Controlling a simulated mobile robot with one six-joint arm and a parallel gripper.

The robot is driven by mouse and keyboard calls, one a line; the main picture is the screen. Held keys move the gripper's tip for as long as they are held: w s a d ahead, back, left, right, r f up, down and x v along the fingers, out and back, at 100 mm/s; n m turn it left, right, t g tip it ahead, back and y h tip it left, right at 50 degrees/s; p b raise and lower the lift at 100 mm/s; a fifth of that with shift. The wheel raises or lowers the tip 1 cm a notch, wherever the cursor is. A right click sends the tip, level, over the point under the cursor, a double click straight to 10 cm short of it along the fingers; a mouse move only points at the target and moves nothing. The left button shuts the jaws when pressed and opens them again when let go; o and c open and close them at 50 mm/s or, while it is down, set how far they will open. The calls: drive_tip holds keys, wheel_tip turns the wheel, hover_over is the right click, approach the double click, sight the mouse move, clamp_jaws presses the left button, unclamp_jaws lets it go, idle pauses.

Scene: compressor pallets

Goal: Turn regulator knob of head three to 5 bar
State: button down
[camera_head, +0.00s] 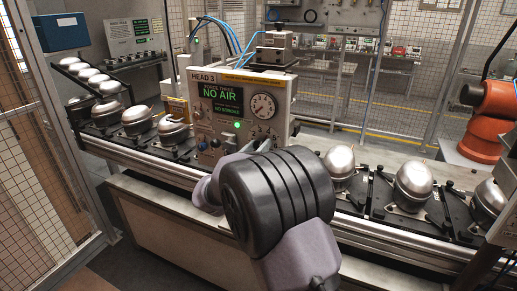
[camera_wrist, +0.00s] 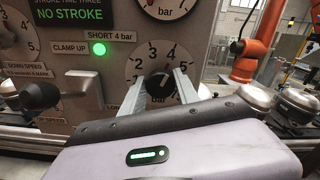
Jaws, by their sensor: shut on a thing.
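The head three panel (camera_head: 243,92) reads "HEAD 3", "FORCE THREE NO AIR" and "NO STROKE". In the wrist view, the dark regulator knob (camera_wrist: 158,84) sits in a dial numbered in bar, low on the panel. My gripper (camera_wrist: 159,79) has one finger on each side of the knob and is shut on it. A small pale mark shows near the knob's upper right; its exact reading is too small to tell. A label above the dial reads "SHORT 4 bar" (camera_wrist: 111,36).
A round gauge (camera_head: 263,106) is on the panel's right side. A green lamp (camera_wrist: 99,49) is lit beside "CLAMP UP". A black lever (camera_wrist: 38,96) juts out at left. Silver compressors (camera_head: 413,180) stand on the conveyor (camera_head: 360,233) on both sides. An orange robot (camera_head: 487,120) stands right.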

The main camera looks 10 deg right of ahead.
drive_tip(key=m+b, duration=0.3)
drive_tip(key=b, duration=0.1)
drive_tip(key=m+b, duration=0.3)
drive_tip(key=b, duration=0.1)
drive_tip(key=shift+s+d+f+m, duration=0.1)
drive_tip(key=shift+f+m, duration=0.05)
drive_tip(key=shift+m, duration=0.55)
drive_tip(key=c, duration=0.9)
unclamp_jaws()
drive_tip(key=p+v, duration=0.3)
drive_tip(key=v, duration=1.4)
drive_tip(key=shift+s, duration=0.15)
